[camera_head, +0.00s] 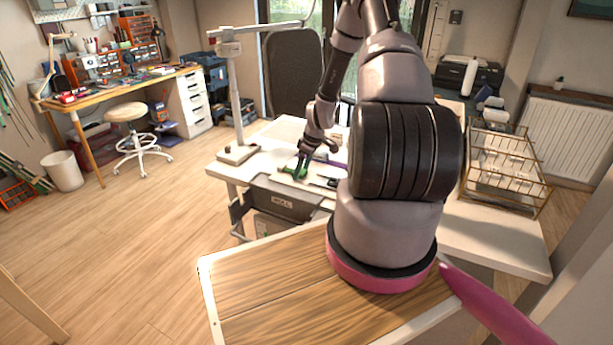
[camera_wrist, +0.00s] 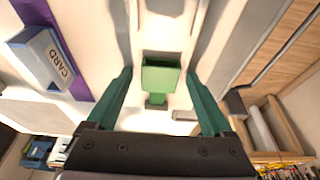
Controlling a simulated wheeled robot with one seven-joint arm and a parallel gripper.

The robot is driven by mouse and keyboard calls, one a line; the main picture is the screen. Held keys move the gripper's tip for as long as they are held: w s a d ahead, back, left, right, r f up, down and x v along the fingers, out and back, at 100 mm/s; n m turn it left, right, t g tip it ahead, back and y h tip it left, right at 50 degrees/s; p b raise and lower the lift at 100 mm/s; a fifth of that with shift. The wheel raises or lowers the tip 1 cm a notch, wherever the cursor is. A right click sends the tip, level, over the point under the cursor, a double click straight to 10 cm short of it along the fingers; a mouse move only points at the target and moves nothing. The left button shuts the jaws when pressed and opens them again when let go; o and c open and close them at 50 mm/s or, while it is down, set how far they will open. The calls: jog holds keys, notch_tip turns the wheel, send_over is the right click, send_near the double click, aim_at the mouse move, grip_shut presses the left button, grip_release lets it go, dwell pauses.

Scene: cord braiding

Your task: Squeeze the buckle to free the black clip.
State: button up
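My gripper (camera_head: 296,170) is low over the white table in the head view. In the wrist view its two green fingers (camera_wrist: 158,74) stand wide apart. Between them lies a green block-like piece (camera_wrist: 162,77) with a smaller green part below it. It may be the buckle, but I cannot tell for sure. Gaps show between it and both fingers. I cannot make out the black clip; a small dark piece (camera_head: 325,182) lies right of my gripper in the head view, too small to identify.
A box marked CARD (camera_wrist: 42,57) sits by a purple strip (camera_wrist: 76,82) at the wrist view's left. A wooden tray (camera_wrist: 277,128) is at its right. In the head view a post stand (camera_head: 238,153) is left of my gripper and a wire rack (camera_head: 503,165) far right.

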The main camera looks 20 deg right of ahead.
jog(key=shift+r, duration=0.1)
jog(key=shift+v, duration=3.4)
jog(key=s+a+r+m+t, duration=0.1)
jog(key=s+a+r+m, duration=0.15)
jog(key=r, duration=0.75)
jog(key=s+a+r+m+h, duration=0.1)
jog(key=s+a+r, duration=0.15)
jog(key=r, duration=0.65)
jog(key=s+a+r+m+t, duration=0.1)
jog(key=a+r+m, duration=0.15)
jog(key=r, duration=0.75)
jog(key=s+a+r+m+t, duration=0.1)
jog(key=s+a+r+m, duration=0.2)
jog(key=s+r, duration=0.4)
jog(key=s+a+r+m+t, duration=0.1)
jog(key=s+a+r, duration=0.3)
jog(key=s, duration=1)
notch_tip(320, 180, up, 4)
jog(key=shift+a+f+m+y, duration=0.25)
jog(key=shift+a+m+y, duration=0.15)
jog(key=shift+m, duration=0.5)
